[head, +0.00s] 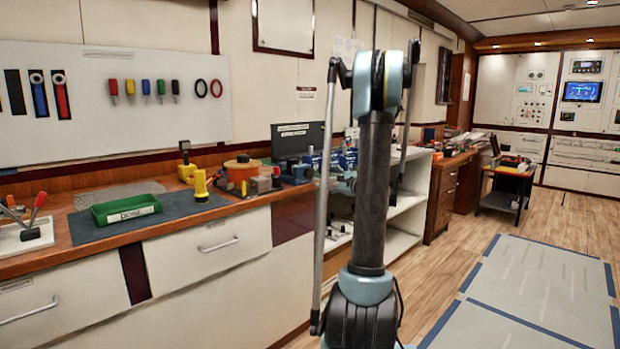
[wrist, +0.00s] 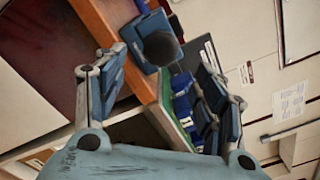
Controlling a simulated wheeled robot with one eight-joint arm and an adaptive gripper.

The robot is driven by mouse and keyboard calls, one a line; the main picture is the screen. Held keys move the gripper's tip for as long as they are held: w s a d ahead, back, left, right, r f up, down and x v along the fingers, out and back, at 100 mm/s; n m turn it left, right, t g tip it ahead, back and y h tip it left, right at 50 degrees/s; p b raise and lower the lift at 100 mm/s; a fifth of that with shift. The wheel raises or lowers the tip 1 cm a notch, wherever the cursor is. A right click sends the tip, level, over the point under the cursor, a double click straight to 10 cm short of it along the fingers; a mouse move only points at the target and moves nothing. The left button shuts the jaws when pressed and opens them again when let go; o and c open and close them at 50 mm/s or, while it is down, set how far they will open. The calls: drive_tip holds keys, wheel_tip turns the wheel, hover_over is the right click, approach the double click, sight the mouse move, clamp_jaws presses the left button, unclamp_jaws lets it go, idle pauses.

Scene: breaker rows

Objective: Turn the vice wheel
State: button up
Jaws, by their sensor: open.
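In the wrist view a dark round disc (wrist: 161,48), which looks like the vice wheel, sits on a blue body (wrist: 140,28) at the edge of the wooden bench. My gripper (wrist: 162,70) is open, with one finger left of the disc and the other to its lower right. The disc appears beyond the space between the fingers, and no contact shows. I cannot tell its exact distance.
The wooden bench (head: 88,252) holds a green tray (head: 126,208), a yellow torch (head: 201,187) and an orange reel (head: 243,168). Blue boxes (wrist: 182,104) lie near the right finger in the wrist view. Open floor (head: 530,290) is at the right.

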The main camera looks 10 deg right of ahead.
sight(311, 174)
drive_tip(key=x, duration=1)
drive_tip(key=shift+s, duration=0.1)
drive_tip(key=c, duration=1.1)
